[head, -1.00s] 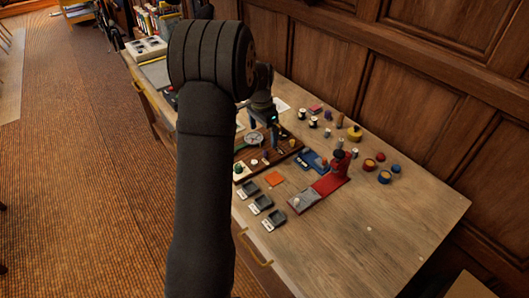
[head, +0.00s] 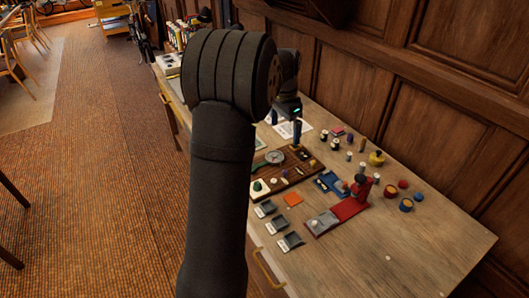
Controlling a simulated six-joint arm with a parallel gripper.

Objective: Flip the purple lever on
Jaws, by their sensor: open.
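A dark brown board (head: 296,173) lies on the table, with a round grey dial (head: 274,157), a green knob on a white plate (head: 258,187) and several small fittings. I cannot clearly pick out the purple lever among the small fittings at this size. My gripper (head: 286,131) is open, with its two dark fingers apart and pointing down. It hangs over the far end of the board, with nothing seen between the fingers. My own arm covers the left part of the table and may hide part of the board.
A red stand with a grey plate (head: 322,222) and a blue tray (head: 331,183) are right of the board. Several spools and pots stand behind. The table's right end is mostly clear.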

